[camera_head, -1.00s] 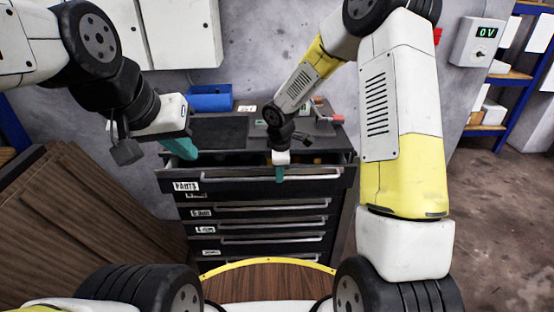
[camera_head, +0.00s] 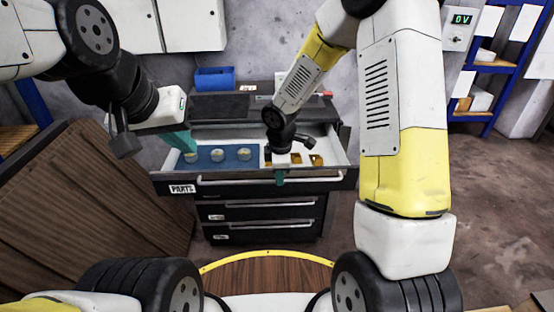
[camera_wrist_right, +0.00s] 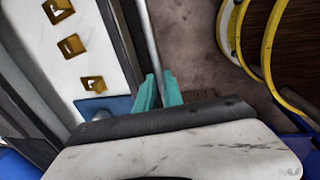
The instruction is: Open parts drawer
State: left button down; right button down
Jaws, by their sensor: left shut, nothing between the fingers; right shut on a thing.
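The parts drawer (camera_head: 342,173) is the top drawer of the dark cabinet, with a "PARTS" label at its front left. It is pulled well out. Inside lie a blue mat with several round silvery pieces and several yellow-brown brackets on a white surface. My right gripper (camera_head: 281,178) is shut on the drawer's handle (camera_head: 235,180), right of its middle. In the right wrist view its teal fingers (camera_wrist_right: 158,92) close around the handle bar (camera_wrist_right: 148,32). My left gripper (camera_head: 188,148) is shut and empty, above the drawer's left side.
A blue bin (camera_head: 215,78) stands behind the cabinet top (camera_head: 225,104). Brown wooden boards (camera_head: 95,200) lean at the left. A round wooden surface with a yellow rim (camera_head: 265,275) is in front. Open floor (camera_head: 500,220) lies to the right.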

jog(key=shift+s, duration=0.5)
jog(key=c, duration=1.5)
grip_release()
jog(key=shift+r, duration=0.1)
jog(key=r, duration=0.2)
jog(key=s+r, duration=0.1)
jog(key=r, duration=0.4)
jog(key=shift+s+r, duration=0.25)
